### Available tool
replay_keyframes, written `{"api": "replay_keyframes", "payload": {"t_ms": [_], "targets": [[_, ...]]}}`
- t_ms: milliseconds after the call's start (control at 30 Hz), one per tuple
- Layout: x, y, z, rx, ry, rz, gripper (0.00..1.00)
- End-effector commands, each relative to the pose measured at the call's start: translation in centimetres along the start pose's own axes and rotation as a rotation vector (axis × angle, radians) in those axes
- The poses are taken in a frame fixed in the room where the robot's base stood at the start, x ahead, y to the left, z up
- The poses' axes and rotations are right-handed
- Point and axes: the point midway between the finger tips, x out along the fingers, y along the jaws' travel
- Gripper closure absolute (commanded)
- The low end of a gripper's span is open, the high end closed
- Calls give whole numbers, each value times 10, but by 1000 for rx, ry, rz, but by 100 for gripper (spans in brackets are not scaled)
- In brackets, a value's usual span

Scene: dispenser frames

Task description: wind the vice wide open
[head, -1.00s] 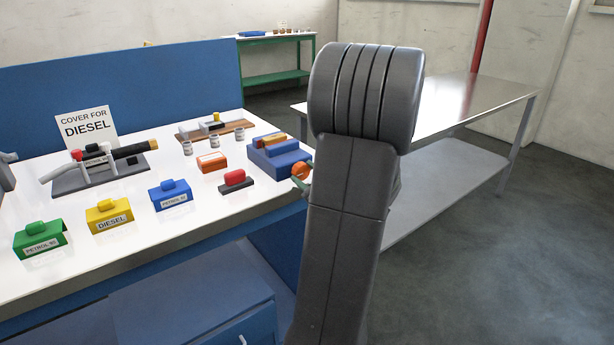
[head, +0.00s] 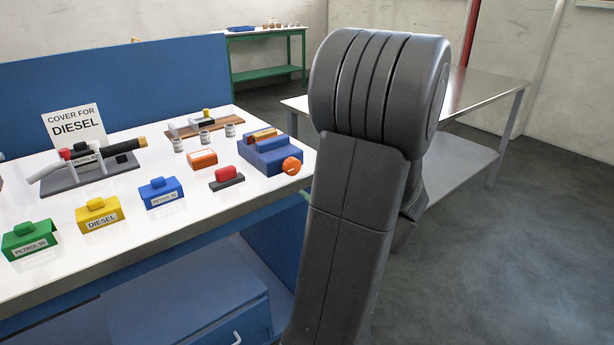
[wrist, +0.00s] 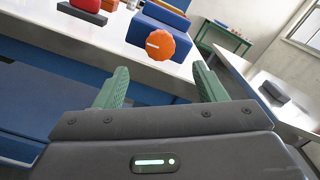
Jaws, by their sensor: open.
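The vice (head: 262,157) is a blue block at the right end of the white bench top, with an orange and a yellow piece at its top. Its round orange knob (head: 291,165) faces the bench's right edge. In the wrist view the lobed knob (wrist: 160,45) with a pale mark shows in front of the blue vice body (wrist: 147,28). My gripper (wrist: 158,70) is open and empty, its two green fingers apart on either side below the knob, not touching it. In the head view my gripper is hidden behind my arm.
A red-topped block (head: 226,177) and an orange block (head: 202,159) sit left of the vice. Blue, yellow (head: 98,214) and green labelled covers line the front. A steel table (head: 480,90) stands at right, with bare floor before it.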

Motion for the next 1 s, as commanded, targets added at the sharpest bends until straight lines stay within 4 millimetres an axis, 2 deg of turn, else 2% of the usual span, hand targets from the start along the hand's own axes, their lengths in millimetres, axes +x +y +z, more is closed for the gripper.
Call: {"api": "replay_keyframes", "payload": {"t_ms": [33, 200, 400, 800, 1000], "targets": [[-10, -1, 0, 0, 2, -3, 36], [-34, -1, 0, -1, 2, -3, 36], [-48, 0, 0, 0, 1, -1, 36], [-49, 0, 0, 0, 0, 1, 36], [-37, 1, 0, -1, -2, 4, 36]]}}
